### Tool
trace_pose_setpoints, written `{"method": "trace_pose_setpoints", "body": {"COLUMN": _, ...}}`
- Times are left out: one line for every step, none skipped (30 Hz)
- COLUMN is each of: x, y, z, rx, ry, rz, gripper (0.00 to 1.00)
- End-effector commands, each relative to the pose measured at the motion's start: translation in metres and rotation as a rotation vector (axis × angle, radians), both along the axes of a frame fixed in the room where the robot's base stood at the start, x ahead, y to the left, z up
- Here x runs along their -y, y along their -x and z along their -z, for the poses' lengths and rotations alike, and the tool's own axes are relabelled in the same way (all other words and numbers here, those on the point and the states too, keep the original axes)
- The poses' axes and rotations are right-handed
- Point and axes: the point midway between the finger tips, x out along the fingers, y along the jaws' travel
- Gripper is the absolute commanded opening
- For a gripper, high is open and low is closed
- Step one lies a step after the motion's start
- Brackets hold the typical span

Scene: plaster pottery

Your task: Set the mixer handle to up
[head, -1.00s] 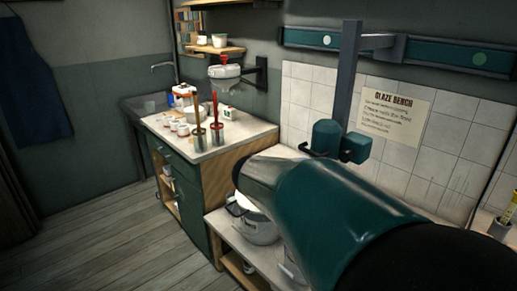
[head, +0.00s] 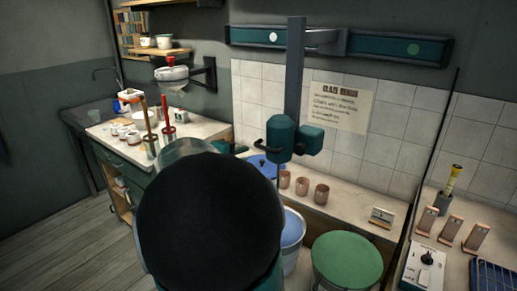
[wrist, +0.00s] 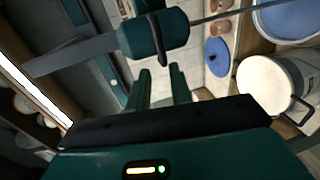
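The mixer (head: 283,138) is a teal motor head on a grey upright that hangs from a wall rail. Its dark handle (head: 261,147) sticks out on the left side of the head in the head view, roughly level. In the wrist view the mixer (wrist: 153,35) lies just beyond my fingertips, with the black curved handle (wrist: 157,42) across its face. My gripper (wrist: 160,72) is open and empty, its two teal fingers apart and pointing toward the mixer. A gap to the handle seems to remain.
Below the mixer the bench holds a blue lid (head: 264,164) and clay cups (head: 302,186). A blue-topped bucket (head: 292,228) and a green-topped bucket (head: 347,258) stand in front. The wall rail (head: 390,46) runs behind. A side bench with small fixtures (head: 427,221) is at right.

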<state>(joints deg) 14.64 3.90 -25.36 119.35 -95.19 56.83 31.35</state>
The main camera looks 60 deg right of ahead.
Motion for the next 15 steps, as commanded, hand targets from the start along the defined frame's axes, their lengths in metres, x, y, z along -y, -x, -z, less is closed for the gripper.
{"method": "trace_pose_setpoints", "body": {"x": 0.008, "y": 0.003, "z": 0.002, "rx": -0.002, "ry": 0.001, "rz": 0.004, "gripper": 0.21}}
{"method": "trace_pose_setpoints", "body": {"x": 0.014, "y": 0.004, "z": 0.003, "rx": -0.003, "ry": 0.0, "rz": 0.004, "gripper": 0.21}}
{"method": "trace_pose_setpoints", "body": {"x": 0.021, "y": 0.006, "z": 0.005, "rx": -0.003, "ry": -0.001, "rz": 0.006, "gripper": 0.21}}
{"method": "trace_pose_setpoints", "body": {"x": 0.027, "y": 0.007, "z": 0.006, "rx": -0.002, "ry": 0.0, "rz": 0.007, "gripper": 0.21}}
{"method": "trace_pose_setpoints", "body": {"x": 0.033, "y": 0.007, "z": 0.007, "rx": -0.002, "ry": 0.0, "rz": 0.007, "gripper": 0.21}}
{"method": "trace_pose_setpoints", "body": {"x": 0.04, "y": 0.008, "z": 0.009, "rx": -0.003, "ry": 0.0, "rz": 0.005, "gripper": 0.21}}
{"method": "trace_pose_setpoints", "body": {"x": 0.046, "y": 0.01, "z": 0.011, "rx": -0.003, "ry": -0.001, "rz": 0.006, "gripper": 0.21}}
{"method": "trace_pose_setpoints", "body": {"x": 0.052, "y": 0.01, "z": 0.012, "rx": -0.003, "ry": -0.001, "rz": 0.006, "gripper": 0.21}}
{"method": "trace_pose_setpoints", "body": {"x": 0.059, "y": 0.011, "z": 0.013, "rx": -0.003, "ry": 0.0, "rz": 0.005, "gripper": 0.21}}
{"method": "trace_pose_setpoints", "body": {"x": 0.065, "y": 0.012, "z": 0.015, "rx": -0.003, "ry": -0.001, "rz": 0.005, "gripper": 0.21}}
{"method": "trace_pose_setpoints", "body": {"x": 0.071, "y": 0.012, "z": 0.016, "rx": -0.003, "ry": -0.001, "rz": 0.004, "gripper": 0.21}}
{"method": "trace_pose_setpoints", "body": {"x": 0.078, "y": 0.013, "z": 0.017, "rx": -0.002, "ry": 0.0, "rz": 0.004, "gripper": 0.21}}
{"method": "trace_pose_setpoints", "body": {"x": 0.083, "y": 0.013, "z": 0.019, "rx": -0.002, "ry": -0.001, "rz": 0.003, "gripper": 0.21}}
{"method": "trace_pose_setpoints", "body": {"x": 0.088, "y": 0.014, "z": 0.02, "rx": -0.003, "ry": 0.0, "rz": 0.003, "gripper": 0.21}}
{"method": "trace_pose_setpoints", "body": {"x": 0.094, "y": 0.015, "z": 0.021, "rx": -0.002, "ry": -0.001, "rz": 0.003, "gripper": 0.21}}
